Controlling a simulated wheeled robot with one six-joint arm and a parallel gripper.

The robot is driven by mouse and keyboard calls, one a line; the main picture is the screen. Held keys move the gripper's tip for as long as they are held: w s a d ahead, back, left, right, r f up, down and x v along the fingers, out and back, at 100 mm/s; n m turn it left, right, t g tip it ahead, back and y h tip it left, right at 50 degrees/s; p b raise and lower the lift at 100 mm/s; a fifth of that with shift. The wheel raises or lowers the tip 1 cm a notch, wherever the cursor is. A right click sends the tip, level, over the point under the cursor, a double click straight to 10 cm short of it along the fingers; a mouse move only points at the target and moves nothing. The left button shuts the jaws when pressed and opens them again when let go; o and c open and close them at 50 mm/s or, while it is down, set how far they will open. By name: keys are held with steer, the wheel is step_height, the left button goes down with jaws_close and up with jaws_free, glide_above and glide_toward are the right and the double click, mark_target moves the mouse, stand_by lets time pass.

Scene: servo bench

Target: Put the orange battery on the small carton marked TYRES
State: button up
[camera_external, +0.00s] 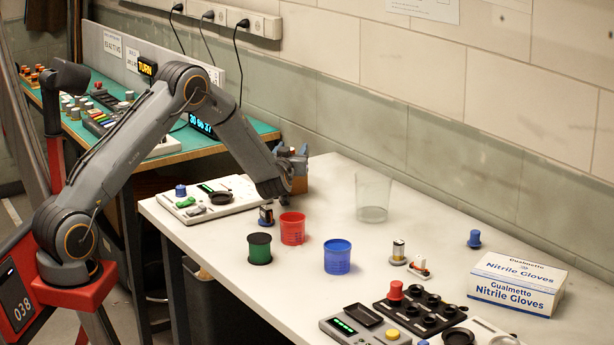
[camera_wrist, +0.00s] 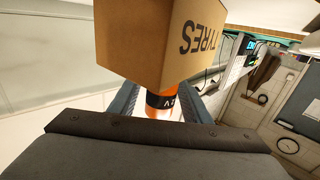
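The orange battery (camera_wrist: 163,110) has a dark band and sits between my fingers in the wrist view. My gripper (camera_wrist: 163,92) appears shut on it; the fingertips are partly hidden. The small brown carton (camera_wrist: 152,40) fills the upper middle of the wrist view, its TYRES marking upside down. The carton's edge hides one end of the battery, so I cannot tell whether they touch. In the external view my gripper (camera_external: 289,157) is at the bench's far side, in front of and just above the carton (camera_external: 301,182). The battery is not distinguishable there.
A red cup (camera_external: 292,229), a green spool (camera_external: 259,249), a blue cup (camera_external: 337,257) and a dark battery (camera_external: 266,214) stand nearby. A clear cup (camera_external: 372,197) is to the right. A glove box (camera_external: 517,283) lies farther right.

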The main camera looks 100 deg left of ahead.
steer(key=shift+d+r, duration=0.15)
steer(key=shift+d, duration=0.1)
steer(key=d+b, duration=0.1)
steer(key=d, duration=0.6)
stand_by(0.5)
